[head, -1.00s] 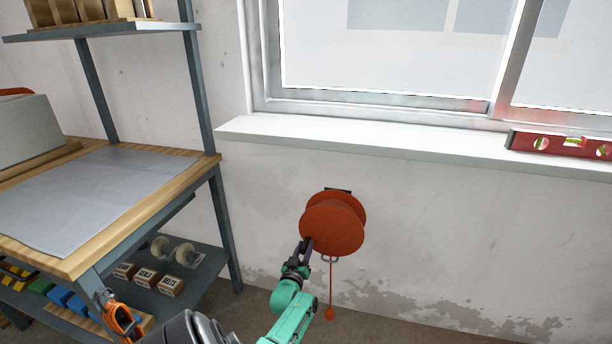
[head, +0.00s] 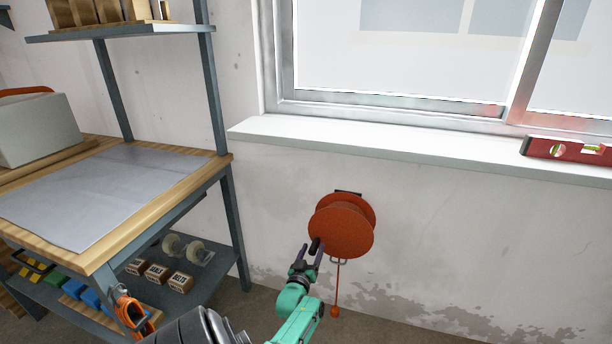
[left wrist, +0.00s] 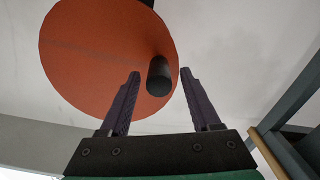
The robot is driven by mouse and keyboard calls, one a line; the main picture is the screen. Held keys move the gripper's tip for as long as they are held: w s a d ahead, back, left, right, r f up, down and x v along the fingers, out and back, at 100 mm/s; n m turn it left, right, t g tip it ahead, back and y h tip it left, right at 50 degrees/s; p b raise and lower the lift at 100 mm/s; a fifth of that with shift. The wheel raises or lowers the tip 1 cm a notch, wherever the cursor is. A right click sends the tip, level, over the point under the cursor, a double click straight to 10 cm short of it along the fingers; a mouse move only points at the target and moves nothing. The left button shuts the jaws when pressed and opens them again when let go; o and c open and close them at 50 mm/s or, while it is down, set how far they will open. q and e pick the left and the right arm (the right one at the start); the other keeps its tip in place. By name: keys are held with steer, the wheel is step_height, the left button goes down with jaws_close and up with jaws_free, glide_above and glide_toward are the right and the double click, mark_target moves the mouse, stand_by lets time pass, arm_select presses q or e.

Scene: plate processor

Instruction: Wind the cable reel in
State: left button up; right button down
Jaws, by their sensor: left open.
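The orange cable reel (head: 343,232) is mounted on the wall below the window sill. Its disc also fills the upper left of the left wrist view (left wrist: 95,55). A dark crank handle (left wrist: 159,76) sticks out from the disc's edge; it shows in the head view (head: 315,245) at the disc's lower left. A short orange cable (head: 337,285) hangs below the reel, with a small end piece at the bottom. My left gripper (left wrist: 160,80) is open, with the handle's end between or just beyond its fingertips; I cannot tell how deep. My right gripper is not in view.
A workbench (head: 165,205) with a lower shelf of small boxes (head: 158,273) and tape rolls stands at the left. A red spirit level (head: 566,149) lies on the window sill (head: 400,153). The wall right of the reel is clear.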

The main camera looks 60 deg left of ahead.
arm_select(q)
steer(key=p+v, duration=0.1)
steer(key=v, duration=0.2)
steer(key=p+v, duration=0.1)
steer(key=v, duration=0.2)
steer(key=shift+s+d+r, duration=0.1)
steer(key=shift+r, duration=0.15)
steer(key=p+v, duration=0.1)
steer(key=v, duration=0.6)
steer(key=shift+f, duration=0.15)
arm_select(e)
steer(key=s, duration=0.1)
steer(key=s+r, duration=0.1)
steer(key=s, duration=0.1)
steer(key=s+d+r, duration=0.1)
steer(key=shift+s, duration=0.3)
